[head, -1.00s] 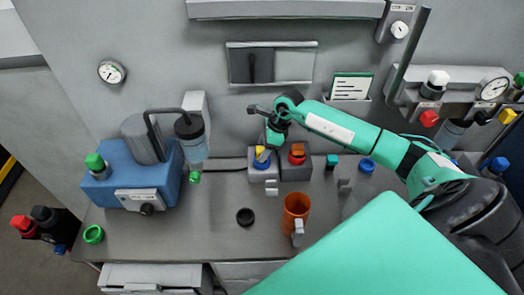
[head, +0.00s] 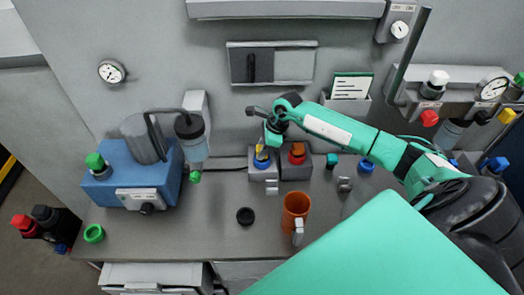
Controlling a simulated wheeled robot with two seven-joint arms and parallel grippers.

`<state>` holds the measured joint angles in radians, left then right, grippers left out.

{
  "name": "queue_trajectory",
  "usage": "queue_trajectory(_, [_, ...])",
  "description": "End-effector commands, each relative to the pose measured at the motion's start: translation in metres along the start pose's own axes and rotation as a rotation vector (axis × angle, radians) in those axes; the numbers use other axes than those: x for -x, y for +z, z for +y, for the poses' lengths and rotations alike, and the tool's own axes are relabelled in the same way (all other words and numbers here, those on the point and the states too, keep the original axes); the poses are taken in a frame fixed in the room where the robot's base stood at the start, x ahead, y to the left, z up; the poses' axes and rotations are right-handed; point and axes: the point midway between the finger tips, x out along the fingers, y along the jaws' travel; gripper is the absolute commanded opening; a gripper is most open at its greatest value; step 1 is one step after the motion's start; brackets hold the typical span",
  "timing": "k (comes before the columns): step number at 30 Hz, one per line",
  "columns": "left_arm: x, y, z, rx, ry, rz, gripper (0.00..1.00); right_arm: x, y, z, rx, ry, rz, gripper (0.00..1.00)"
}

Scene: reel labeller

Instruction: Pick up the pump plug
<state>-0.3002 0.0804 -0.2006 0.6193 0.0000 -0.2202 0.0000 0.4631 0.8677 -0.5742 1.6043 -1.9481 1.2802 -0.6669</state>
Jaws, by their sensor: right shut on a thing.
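A yellow plug (head: 261,151) stands at the blue-ringed socket of a small grey block (head: 264,175) on the bench. A dark cable runs from the blue pump (head: 140,180) side towards this block. My right gripper (head: 266,141) is just above the block, shut on the yellow plug, with its jaws partly hiding the plug's top. I cannot tell whether the plug is fully seated or slightly raised. An orange plug (head: 297,149) sits in the red-ringed socket of the neighbouring block. My left gripper is not in view.
An orange mug (head: 296,207) and a black ring (head: 245,216) stand in front of the blocks. A green cap (head: 333,160) and a blue ring (head: 366,165) lie to the right. A clear-bodied filter (head: 192,140) hangs left. The bench's front middle-left is clear.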

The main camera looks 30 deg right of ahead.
Motion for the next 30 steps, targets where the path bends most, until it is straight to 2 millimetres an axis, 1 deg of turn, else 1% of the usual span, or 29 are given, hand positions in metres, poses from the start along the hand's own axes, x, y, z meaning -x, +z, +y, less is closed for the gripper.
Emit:
queue_trajectory(5, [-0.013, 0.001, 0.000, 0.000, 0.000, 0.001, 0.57, 0.011, 0.004, -0.001, 0.002, -0.003, -0.001, 0.05])
queue_trajectory(9, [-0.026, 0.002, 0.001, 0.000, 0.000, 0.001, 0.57, 0.027, 0.011, -0.001, 0.003, -0.005, -0.001, 0.05])
queue_trajectory(17, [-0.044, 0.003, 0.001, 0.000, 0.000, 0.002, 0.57, 0.026, 0.010, 0.044, 0.004, 0.000, 0.002, 0.05])
queue_trajectory(20, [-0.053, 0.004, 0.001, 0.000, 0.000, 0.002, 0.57, 0.025, 0.010, 0.065, 0.005, 0.000, 0.002, 0.05])
queue_trajectory(27, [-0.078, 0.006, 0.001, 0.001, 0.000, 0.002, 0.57, 0.025, 0.010, 0.123, 0.006, 0.001, 0.001, 0.05])
queue_trajectory(30, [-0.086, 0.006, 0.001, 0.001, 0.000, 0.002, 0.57, 0.026, 0.011, 0.143, 0.005, 0.000, 0.000, 0.05])
